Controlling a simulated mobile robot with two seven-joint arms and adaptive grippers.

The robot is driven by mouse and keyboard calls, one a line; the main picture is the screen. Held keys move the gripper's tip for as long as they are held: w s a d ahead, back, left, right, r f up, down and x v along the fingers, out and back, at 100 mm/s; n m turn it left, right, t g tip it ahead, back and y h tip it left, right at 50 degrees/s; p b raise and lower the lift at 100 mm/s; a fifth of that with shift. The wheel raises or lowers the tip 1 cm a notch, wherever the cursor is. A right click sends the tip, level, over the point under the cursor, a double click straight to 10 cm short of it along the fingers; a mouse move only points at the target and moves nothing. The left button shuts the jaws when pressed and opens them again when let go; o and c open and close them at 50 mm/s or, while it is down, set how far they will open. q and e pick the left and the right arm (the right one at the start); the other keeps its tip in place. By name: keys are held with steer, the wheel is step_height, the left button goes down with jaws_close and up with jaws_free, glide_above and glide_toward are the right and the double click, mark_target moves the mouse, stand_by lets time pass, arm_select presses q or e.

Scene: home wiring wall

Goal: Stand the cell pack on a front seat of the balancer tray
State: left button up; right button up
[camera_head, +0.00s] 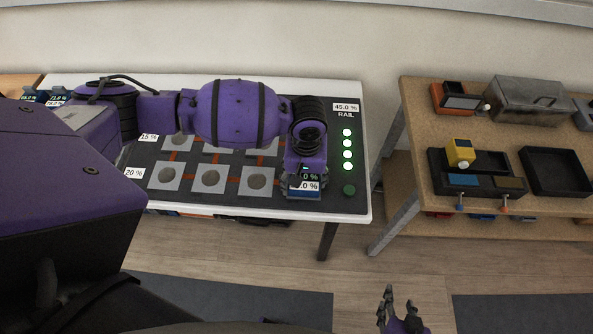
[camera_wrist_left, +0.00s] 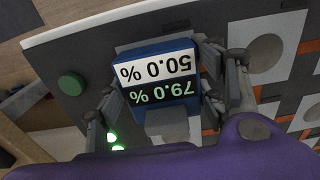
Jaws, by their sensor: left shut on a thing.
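The blue cell pack (camera_wrist_left: 158,75) shows upside down in the left wrist view, with a white 50.0 % label and a dark 79.0 % label. My left gripper (camera_head: 304,186) is shut on it, with fingers on both sides. In the head view, the pack (camera_head: 303,185) is at the front right of the balancer tray (camera_head: 330,206), mostly covered by my gripper. I cannot tell whether it touches the tray. Three front seats, including this one (camera_head: 257,181), show empty to its left; any seat under the pack is hidden. My right gripper (camera_head: 399,308) is open and empty, low in front.
Several green lights (camera_head: 347,147) and a green button (camera_head: 349,190) line the tray's right side under a 45.0 % RAIL label. Other packs (camera_head: 58,97) stand at the far left. A wooden bench (camera_head: 420,110) with a metal box and black trays stands right, beyond a gap.

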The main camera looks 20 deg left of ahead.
mark_target(305, 179)
arm_select(q)
steer(key=o, duration=1.3)
steer(key=shift+r, duration=0.25)
step_height(305, 179, up, 12)
steer(key=p, duration=0.1)
arm_select(e)
steer(key=shift+w+a+r, duration=0.15)
steer(key=shift+r, duration=0.3)
arm_select(q)
steer(key=shift+f, duration=0.1)
